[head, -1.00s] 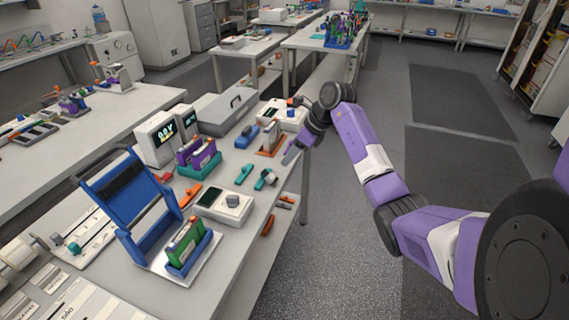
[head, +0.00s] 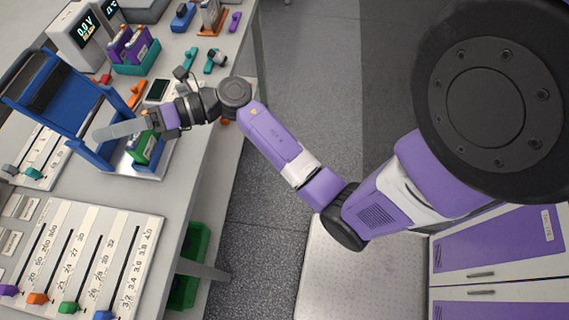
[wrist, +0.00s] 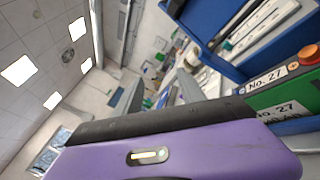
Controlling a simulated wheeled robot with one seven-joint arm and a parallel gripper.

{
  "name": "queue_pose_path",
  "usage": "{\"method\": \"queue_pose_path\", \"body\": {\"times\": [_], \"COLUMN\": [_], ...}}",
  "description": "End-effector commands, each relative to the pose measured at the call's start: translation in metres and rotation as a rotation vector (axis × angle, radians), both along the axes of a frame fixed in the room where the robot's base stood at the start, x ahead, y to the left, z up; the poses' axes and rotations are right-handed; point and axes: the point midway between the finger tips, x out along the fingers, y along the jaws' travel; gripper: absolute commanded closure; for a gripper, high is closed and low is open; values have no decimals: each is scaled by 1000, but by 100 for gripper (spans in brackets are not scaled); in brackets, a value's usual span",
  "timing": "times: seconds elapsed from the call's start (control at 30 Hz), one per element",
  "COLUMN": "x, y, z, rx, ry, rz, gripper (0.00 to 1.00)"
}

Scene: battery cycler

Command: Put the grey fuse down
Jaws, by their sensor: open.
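My gripper (head: 118,131) is over the near part of the bench, its pale grey fingers pointing left in front of the blue frame. In the wrist view its two grey fingers (wrist: 160,95) stand apart, and I see nothing held between them. I cannot pick out a grey fuse for certain in either view. A small teal piece with a grey part (head: 215,60) lies on the bench beyond the gripper. The green block labelled No. 27 (wrist: 285,92) is close at the right of the wrist view; it stands in its holder below the gripper in the head view (head: 147,150).
The blue frame (head: 40,92) stands close around the fingertips. A panel with coloured sliders (head: 75,255) lies at the near end. A purple block in a teal holder (head: 135,48) and a display box (head: 80,38) stand farther back. Open floor lies right of the bench.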

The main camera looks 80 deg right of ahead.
Motion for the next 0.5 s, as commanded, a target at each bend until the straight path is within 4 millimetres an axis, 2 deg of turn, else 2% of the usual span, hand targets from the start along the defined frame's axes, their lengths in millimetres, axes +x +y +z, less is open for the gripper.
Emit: {"method": "queue_pose_path", "body": {"times": [0.03, 0.1, 0.2, 0.33, 0.5], "x": [-13, -31, -61, -104, -162], "y": [27, 50, 73, 87, 88], "z": [6, 18, 31, 38, 31], "rx": [123, 296, 540, 852, 1233], "ry": [-10, -17, -4, 53, 188], "rz": [7, 7, 1, -18, -68], "gripper": [53, 53, 53, 53, 53]}}
